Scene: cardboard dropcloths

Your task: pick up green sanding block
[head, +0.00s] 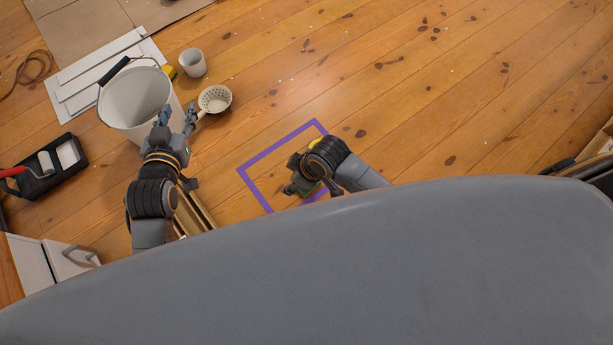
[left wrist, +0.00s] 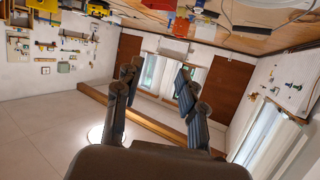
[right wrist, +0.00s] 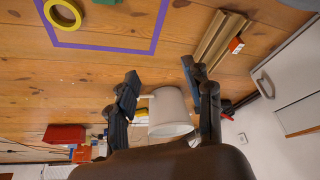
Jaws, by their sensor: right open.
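The green sanding block (right wrist: 107,2) shows only as a green sliver at the top edge of the right wrist view, inside a purple taped square (right wrist: 150,50). In the head view, a small green patch beside my right gripper (head: 293,184) may be the block, mostly covered by the gripper. My right gripper is over the taped square, with its fingers (right wrist: 160,74) apart and nothing between them. My left gripper (head: 177,118) is in front of the white bucket (head: 122,112); its fingers (left wrist: 157,82) are spread and empty.
A yellow tape roll (right wrist: 63,14) lies by the purple outline. A white strainer (head: 215,98), a cup (head: 193,63) and a paint tray (head: 62,170) are around the bucket. Long wooden strips (right wrist: 217,42) lie beside the square. The floor to the right is mostly clear.

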